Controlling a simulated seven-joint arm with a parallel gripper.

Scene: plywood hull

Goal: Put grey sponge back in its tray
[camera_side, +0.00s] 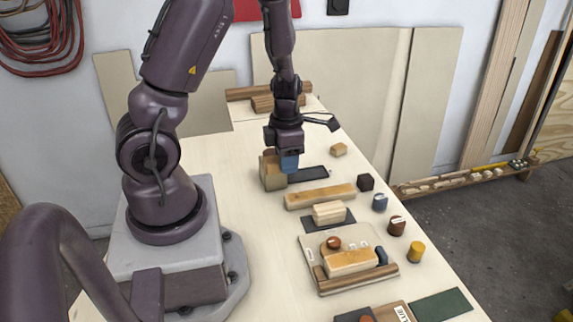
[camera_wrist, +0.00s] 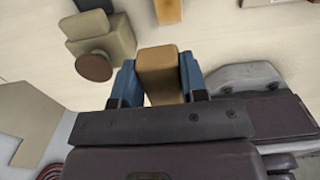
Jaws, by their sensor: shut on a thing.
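My gripper (camera_side: 288,168) is low over the table, with blue fingers. In the wrist view my gripper (camera_wrist: 160,85) is shut on a tan-brown block (camera_wrist: 160,72), one finger on each side. In the side view a tan, olive-sided block (camera_side: 271,171) shows just left of the blue finger; I cannot tell if it is the held one. I see no clearly grey sponge. No walled tray is clear; a dark flat piece (camera_side: 309,174) lies just right of the gripper, and another dark flat piece (camera_side: 343,224) lies under a pale ribbed block (camera_side: 329,212).
A long wooden bar (camera_side: 320,196) lies in front of the gripper. A board (camera_side: 312,255) with an orange-tan block (camera_side: 350,262) is nearer. Small pieces line the right edge, including a black cube (camera_side: 366,182) and a yellow cylinder (camera_side: 417,251).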

